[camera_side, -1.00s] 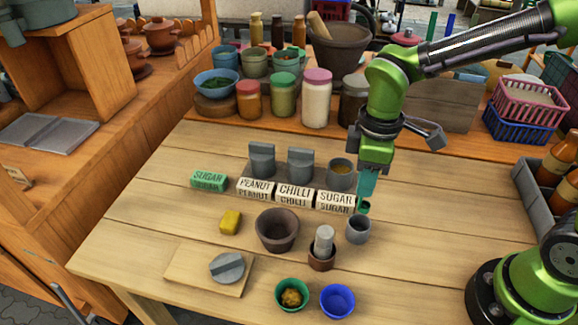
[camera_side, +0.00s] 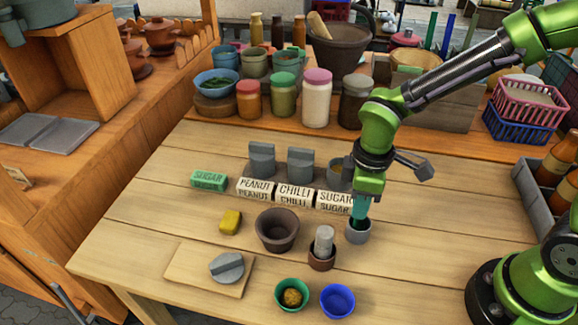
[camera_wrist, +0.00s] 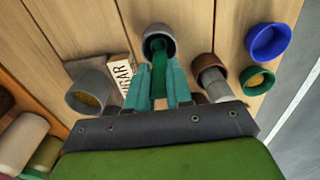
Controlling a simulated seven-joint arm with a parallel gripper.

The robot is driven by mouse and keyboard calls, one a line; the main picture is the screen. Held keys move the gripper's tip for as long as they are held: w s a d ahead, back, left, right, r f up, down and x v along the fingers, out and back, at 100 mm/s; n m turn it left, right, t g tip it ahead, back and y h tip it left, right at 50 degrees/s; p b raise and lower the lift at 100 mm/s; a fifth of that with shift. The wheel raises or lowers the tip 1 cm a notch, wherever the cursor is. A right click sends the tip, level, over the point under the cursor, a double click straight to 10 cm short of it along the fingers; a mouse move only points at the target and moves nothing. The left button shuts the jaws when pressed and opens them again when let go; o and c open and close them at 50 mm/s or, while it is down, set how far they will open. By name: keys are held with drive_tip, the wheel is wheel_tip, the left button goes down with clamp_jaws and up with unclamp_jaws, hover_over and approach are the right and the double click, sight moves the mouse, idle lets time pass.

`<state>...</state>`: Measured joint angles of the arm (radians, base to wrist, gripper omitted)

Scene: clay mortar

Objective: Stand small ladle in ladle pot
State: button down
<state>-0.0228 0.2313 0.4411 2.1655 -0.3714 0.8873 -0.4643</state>
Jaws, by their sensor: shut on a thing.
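The ladle pot (camera_side: 358,236) is a small grey cup on the table, right of the brown pestle cup; it also shows in the wrist view (camera_wrist: 172,32). The small ladle (camera_wrist: 159,82) is dark green. My gripper (camera_side: 360,208) is shut on its handle, with a teal finger on each side in the wrist view (camera_wrist: 159,72). The gripper is directly above the pot. The ladle's lower end is at the pot's mouth and appears inside the rim. Whether it touches the bottom is hidden.
The brown mortar (camera_side: 277,231) and the brown cup with a grey pestle (camera_side: 322,251) stand left of the pot. The sugar label block (camera_side: 335,202) and a grey jar (camera_side: 340,175) are close behind. A blue bowl (camera_side: 337,301) is in front. The table to the right is clear.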

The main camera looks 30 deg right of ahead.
drive_tip(key=c, duration=0.9)
unclamp_jaws()
drive_tip(key=shift+c, duration=0.2)
wheel_tip(320, 180, up, 17)
drive_tip(key=shift+f, duration=0.1)
